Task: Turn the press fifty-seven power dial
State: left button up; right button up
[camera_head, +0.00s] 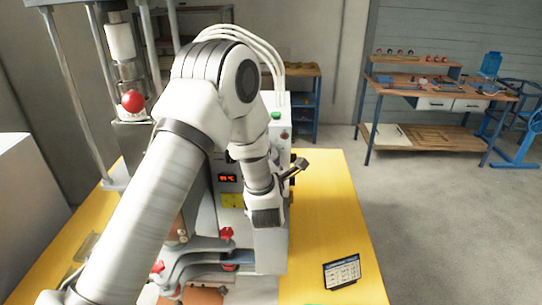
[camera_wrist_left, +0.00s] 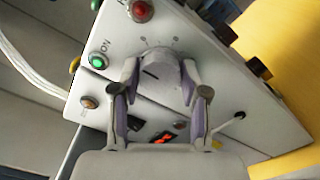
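The power dial (camera_wrist_left: 155,68) is a round grey-white knob with a dark pointer line, on a light panel in the left wrist view. Tick marks lie around it. My left gripper (camera_wrist_left: 160,72) has its two fingers apart, one on each side of the dial. The fingertips are close to its sides; I cannot tell if they touch. In the head view my left arm reaches over the press (camera_head: 271,255) and its wrist end (camera_head: 265,215) is at the press front. The arm hides the dial there. My right gripper is not in view.
A green lamp (camera_wrist_left: 98,61), a red button (camera_wrist_left: 141,11) and an orange lamp (camera_wrist_left: 88,102) sit near the dial. A toggle (camera_wrist_left: 232,121) is to its right. A small sign (camera_head: 342,272) stands on the yellow table (camera_head: 325,205). A workbench (camera_head: 435,90) stands behind.

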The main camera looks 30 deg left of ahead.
pick_arm(q)
jog(key=shift+w+a+r+m+b, duration=0.1)
jog(key=shift+m+b, duration=1.95)
jog(key=shift+m, duration=0.6)
jog(key=shift+w+r+m+b, duration=0.1)
jog(key=shift+m+b, duration=1.9)
jog(key=shift+m, duration=0.65)
jog(key=o, duration=0.9)
jog(key=shift+o, duration=1.1)
jog(key=shift+a+f, duration=0.1)
jog(key=shift+f, duration=0.1)
